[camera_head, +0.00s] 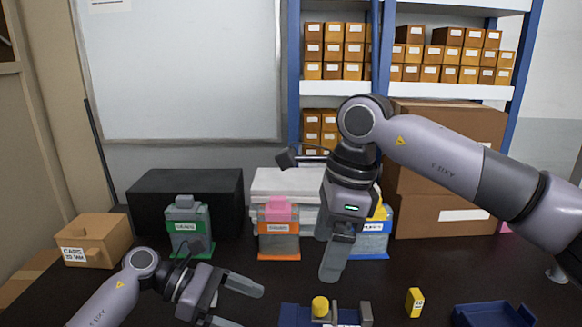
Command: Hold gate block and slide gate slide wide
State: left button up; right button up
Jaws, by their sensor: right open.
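A blue block with grey upright parts and a yellow knob (320,307) stands at the bottom centre in the head view; it looks like the gate block (291,315). Its lower part is cut off by the picture edge, and I cannot tell which part is the slide. My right gripper (332,262) points down above and behind it, open and empty, apart from the block. My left gripper (246,306) is low, to the left of the block, its fingers spread and pointing right. It is not touching the block.
A small yellow block (414,302) and a blue tray (493,316) are at the right. Behind stand a green container (189,230), an orange-grey one (279,243) and a blue one (374,243). A cardboard box (97,240) is at the left. The dark table is clear between.

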pick_arm(q)
jog(key=shift+a+r, duration=0.15)
jog(key=shift+a, duration=0.1)
jog(key=shift+o, duration=0.7)
jog(key=shift+a, duration=0.1)
jog(key=v, duration=1.2)
jog(key=shift+s, duration=0.15)
